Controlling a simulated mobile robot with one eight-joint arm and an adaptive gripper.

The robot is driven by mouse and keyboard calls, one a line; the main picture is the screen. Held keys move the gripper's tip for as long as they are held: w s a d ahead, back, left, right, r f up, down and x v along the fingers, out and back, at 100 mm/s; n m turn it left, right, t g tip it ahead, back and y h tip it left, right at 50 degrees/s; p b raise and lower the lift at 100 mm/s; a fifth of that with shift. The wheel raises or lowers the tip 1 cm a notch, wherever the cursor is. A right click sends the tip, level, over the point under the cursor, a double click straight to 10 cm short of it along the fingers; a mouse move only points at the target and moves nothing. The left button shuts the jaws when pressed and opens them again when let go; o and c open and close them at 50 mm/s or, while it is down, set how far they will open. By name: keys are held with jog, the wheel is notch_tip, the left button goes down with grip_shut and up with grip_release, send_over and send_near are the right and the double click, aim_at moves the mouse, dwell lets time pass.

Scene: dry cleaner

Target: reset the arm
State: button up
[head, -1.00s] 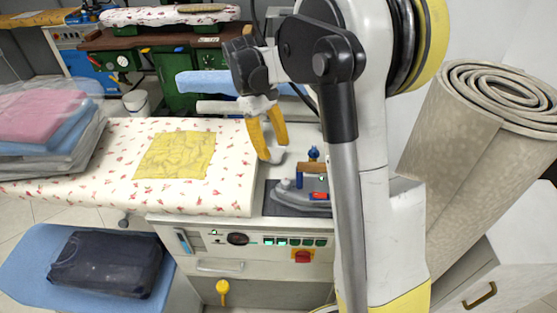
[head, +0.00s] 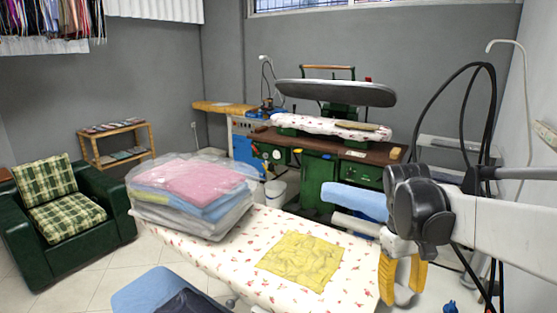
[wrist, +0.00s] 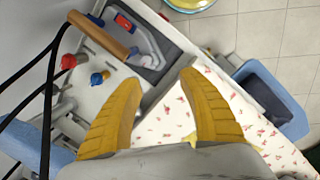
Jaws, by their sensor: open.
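My gripper (head: 402,294) is at the lower right of the head view, its two yellow fingers spread apart and pointing down with nothing between them. It hangs beside the right end of the floral ironing board (head: 210,247). In the wrist view my gripper (wrist: 160,80) also shows open and empty, above the edge between the board and the iron's rest. An iron with a wooden handle (wrist: 103,38) lies at the upper left there. My arm reaches in from the right side of the head view.
A yellow cloth (head: 302,260) lies flat on the board. Bagged folded clothes (head: 195,192) are stacked at its left end. A green pressing machine (head: 318,180) stands behind. Black hoses (head: 492,150) hang near my arm. A green armchair (head: 70,215) is at the left.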

jog(key=s+a+m+t+y, duration=0.1)
jog(key=s+a+m+t, duration=0.1)
jog(key=s+a+t, duration=0.6)
jog(key=s, duration=0.3)
jog(key=shift+a+m+y, duration=0.15)
jog(key=shift+m+y, duration=0.15)
jog(key=shift+m, duration=0.1)
jog(key=shift+c, duration=0.2)
dwell(0.3)
